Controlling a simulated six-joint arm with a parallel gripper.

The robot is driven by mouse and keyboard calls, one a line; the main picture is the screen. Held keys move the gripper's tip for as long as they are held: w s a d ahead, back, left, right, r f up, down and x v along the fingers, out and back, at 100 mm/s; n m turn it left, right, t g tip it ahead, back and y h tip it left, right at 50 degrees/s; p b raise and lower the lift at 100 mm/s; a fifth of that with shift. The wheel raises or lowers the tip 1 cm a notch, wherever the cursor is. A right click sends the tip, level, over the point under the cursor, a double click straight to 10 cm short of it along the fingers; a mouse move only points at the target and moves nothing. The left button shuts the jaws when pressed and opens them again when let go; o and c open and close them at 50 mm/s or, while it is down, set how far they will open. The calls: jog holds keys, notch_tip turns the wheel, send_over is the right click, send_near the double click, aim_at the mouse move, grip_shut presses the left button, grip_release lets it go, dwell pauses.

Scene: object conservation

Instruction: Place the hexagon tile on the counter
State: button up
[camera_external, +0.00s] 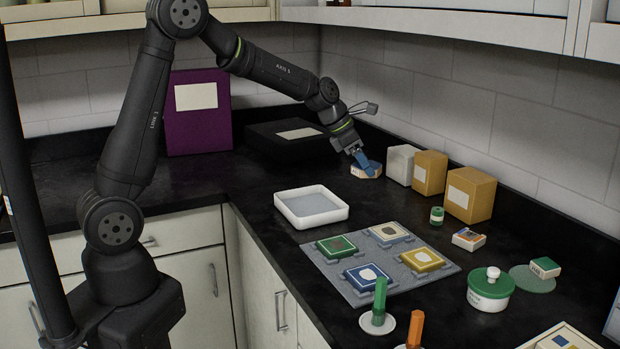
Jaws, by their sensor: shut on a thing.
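The hexagon tile (372,173) is at the back of the black counter (255,195), near the corner. It is small, with a pale side and blue and orange parts. My gripper (362,159) reaches down over it from the upper left and is shut on it. The fingers hide part of its top. The tile is at or just above the counter surface; I cannot tell whether it touches.
White, tan and orange-tan boxes (400,165) stand right of the tile. A white tray (312,220) and a grey mat (345,280) with several coloured frames lie nearer. A black box (262,142) and purple box (185,132) stand behind left.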

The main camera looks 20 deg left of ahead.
jog(key=w+a+n+t+y, duration=0.2)
jog(key=w+a+n, duration=0.15)
jog(key=a, duration=1.45)
jog(key=w+a+n+t+y, duration=0.1)
jog(key=w+a+n+t, duration=0.3)
jog(key=a, duration=1.4)
jog(key=s+a+f+n+g+y, duration=0.1)
jog(key=s+a+n+y, duration=0.15)
jog(key=s+a, duration=0.5)
jog(key=s+a+f+n+y, duration=0.1)
jog(key=s+a+n, duration=0.3)
jog(key=a, duration=0.7)
jog(key=s+a+f+n+g+y, duration=0.1)
jog(key=s+a+n+y, duration=0.15)
jog(key=s+a, duration=0.5)
jog(key=shift+h, duration=0.5)
jog(key=shift+w+a+f, duration=0.25)
jog(key=shift+a+f, duration=0.05)
jog(key=shift+f, duration=0.95)
jog(key=shift+w+a+f, duration=0.25)
jog(key=shift+w+f, duration=0.05)
jog(key=shift+f, duration=1)
jog(key=shift+w+a+f, duration=0.25)
jog(key=shift+a+f, duration=0.05)
jog(key=shift+f, duration=0.95)
jog(key=shift+f, duration=0.15)
jog(key=o, duration=1.1)
